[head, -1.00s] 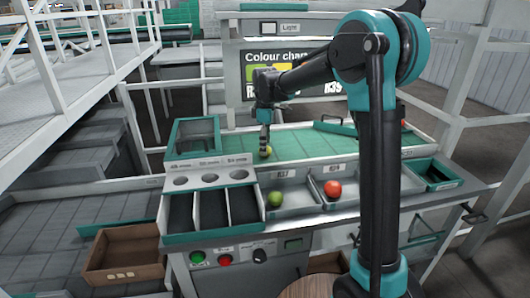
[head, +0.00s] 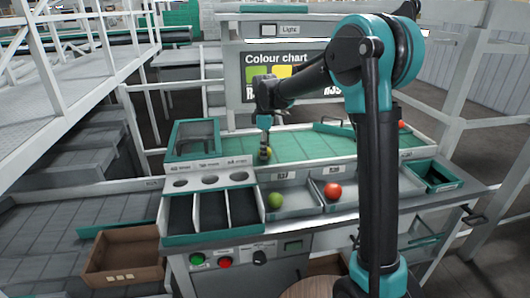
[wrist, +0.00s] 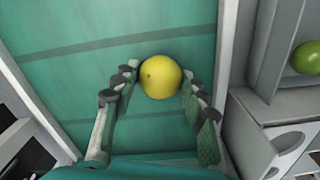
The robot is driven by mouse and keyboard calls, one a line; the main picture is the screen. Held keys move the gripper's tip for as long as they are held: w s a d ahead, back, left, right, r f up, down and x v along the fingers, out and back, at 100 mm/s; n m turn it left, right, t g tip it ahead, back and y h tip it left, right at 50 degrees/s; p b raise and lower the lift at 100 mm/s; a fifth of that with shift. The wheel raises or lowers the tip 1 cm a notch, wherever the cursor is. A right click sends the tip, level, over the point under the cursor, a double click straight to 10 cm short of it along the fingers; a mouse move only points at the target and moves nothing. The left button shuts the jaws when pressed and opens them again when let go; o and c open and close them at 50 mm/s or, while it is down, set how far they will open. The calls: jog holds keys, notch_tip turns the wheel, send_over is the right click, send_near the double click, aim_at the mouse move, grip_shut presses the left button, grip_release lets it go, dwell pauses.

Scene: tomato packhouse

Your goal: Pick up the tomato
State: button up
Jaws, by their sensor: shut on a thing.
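A yellow tomato (wrist: 160,77) lies on the green belt (wrist: 100,20) and sits between the two fingers of my gripper (wrist: 157,92) in the wrist view. My gripper is shut on it, with a finger on each side. In the head view my gripper (head: 265,151) points down at the belt's left part, with the tomato (head: 268,153) small and partly hidden by it. I cannot tell whether the tomato still touches the belt.
A green tomato (head: 275,200) and a red tomato (head: 332,191) lie in separate grey trays in front of the belt. A sizing plate with round holes (head: 210,181) stands left of them.

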jog(key=shift+r, duration=0.1)
notch_tip(320, 180, up, 20)
dwell(0.5)
jog(key=shift+d, duration=0.1)
dwell(0.5)
